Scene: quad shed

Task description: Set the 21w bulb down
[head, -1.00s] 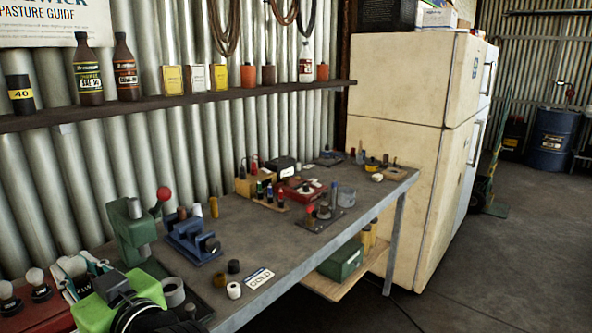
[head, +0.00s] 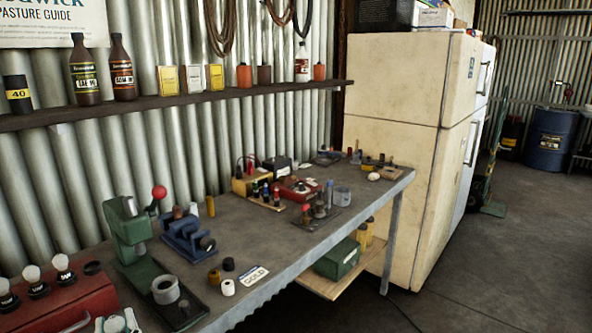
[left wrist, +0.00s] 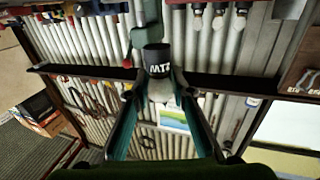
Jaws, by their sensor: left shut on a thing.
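The 21w bulb (left wrist: 160,88) is between the two teal fingers of my left gripper (left wrist: 157,92), which is shut on its pale glass. Its black base (left wrist: 157,58) carries a white label that appears upside down in the left wrist view. In the head view, only the tips of my left gripper (head: 117,321) and the top of the glass show at the bottom edge; the base is cut off. A red rack (head: 75,300) beside it holds three labelled bulbs (head: 38,282), and a dark round spot (head: 92,268) shows at its back right. My right gripper is not in view.
A green press (head: 130,235) and a blue fixture (head: 187,238) stand on the grey bench right of the rack. A shelf with bottles (head: 85,75) runs along the wall.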

